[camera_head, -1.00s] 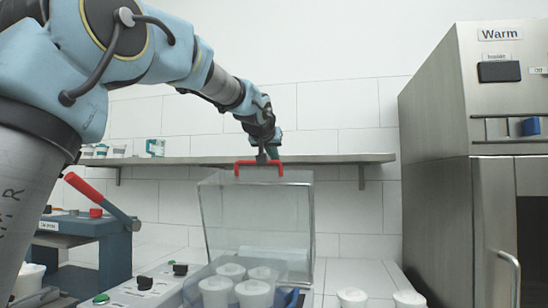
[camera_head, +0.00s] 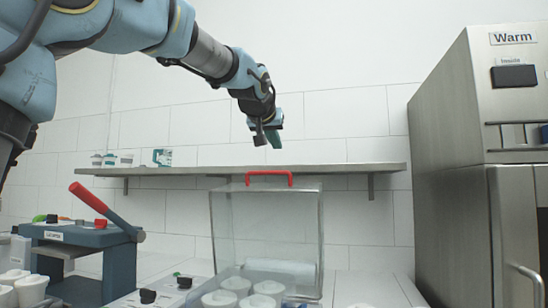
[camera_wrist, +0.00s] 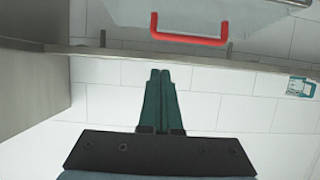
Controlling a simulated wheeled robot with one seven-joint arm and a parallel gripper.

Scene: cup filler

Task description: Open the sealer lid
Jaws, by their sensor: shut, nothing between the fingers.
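The transparent sealer lid (camera_head: 225,225) stands raised and upright in the head view, with its red handle (camera_head: 268,174) at the top edge. In the wrist view the lid (camera_wrist: 225,14) and the red handle (camera_wrist: 188,38) show at the top. My gripper (camera_head: 270,140) is above the handle and apart from it, in front of the wall. In the wrist view the green fingers of my gripper (camera_wrist: 158,78) are together and empty. White cups (camera_head: 237,285) stand in the sealer below the lid, partly cut off by the frame.
A grey shelf (camera_head: 200,170) runs along the tiled wall behind the lid, with small packages (camera_head: 162,157) on it. A blue press with a red lever (camera_head: 92,200) stands left. A steel cabinet labelled Warm (camera_head: 450,130) stands right.

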